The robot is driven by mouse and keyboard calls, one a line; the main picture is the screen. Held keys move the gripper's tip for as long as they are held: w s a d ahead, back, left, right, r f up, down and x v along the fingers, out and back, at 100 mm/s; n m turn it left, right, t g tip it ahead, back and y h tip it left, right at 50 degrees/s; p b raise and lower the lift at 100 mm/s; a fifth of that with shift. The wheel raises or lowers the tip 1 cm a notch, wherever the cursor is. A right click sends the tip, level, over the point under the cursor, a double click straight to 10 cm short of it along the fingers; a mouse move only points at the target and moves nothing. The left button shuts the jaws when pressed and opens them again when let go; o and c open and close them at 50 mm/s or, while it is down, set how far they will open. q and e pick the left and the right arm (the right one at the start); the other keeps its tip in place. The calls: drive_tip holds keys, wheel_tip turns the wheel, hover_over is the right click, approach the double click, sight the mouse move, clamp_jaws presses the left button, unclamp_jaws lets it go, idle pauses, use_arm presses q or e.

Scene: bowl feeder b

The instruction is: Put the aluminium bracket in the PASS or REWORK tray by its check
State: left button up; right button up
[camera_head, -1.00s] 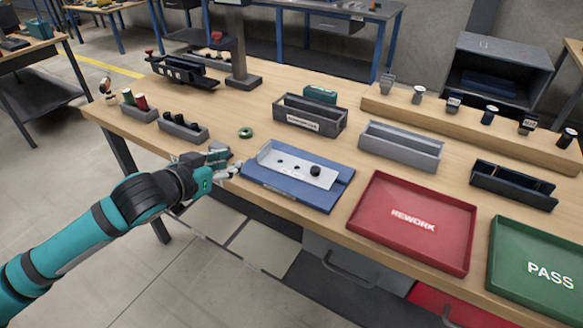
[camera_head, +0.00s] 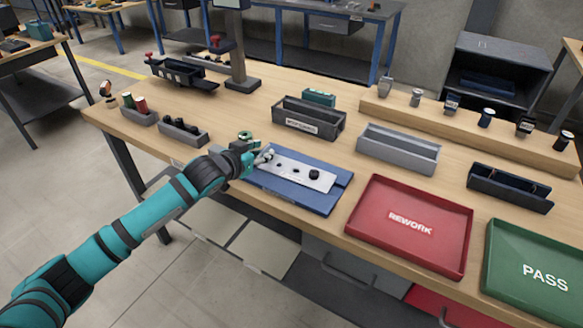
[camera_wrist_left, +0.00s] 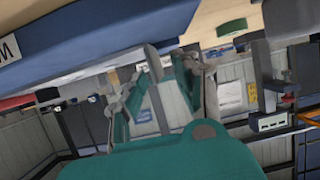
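The aluminium bracket (camera_head: 292,170), a pale plate with dark holes and a dark round piece near its right end, lies on the blue fixture (camera_head: 318,200). My left gripper (camera_head: 263,155) is at the bracket's left end, partly covering it; I cannot tell whether they touch. In the left wrist view its two fingers (camera_wrist_left: 170,58) are apart, with nothing seen between them. The blue edge at upper left there (camera_wrist_left: 95,28) looks like the fixture. The red REWORK tray (camera_head: 385,246) and green PASS tray (camera_head: 505,277) show no contents. My right gripper is out of view.
A wooden ledge (camera_head: 440,116) holds several small gauges.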

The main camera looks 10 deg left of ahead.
use_arm(q)
drive_tip(key=shift+c, duration=0.2)
clamp_jaws()
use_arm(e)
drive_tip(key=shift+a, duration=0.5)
use_arm(q)
drive_tip(key=shift+r, duration=0.2)
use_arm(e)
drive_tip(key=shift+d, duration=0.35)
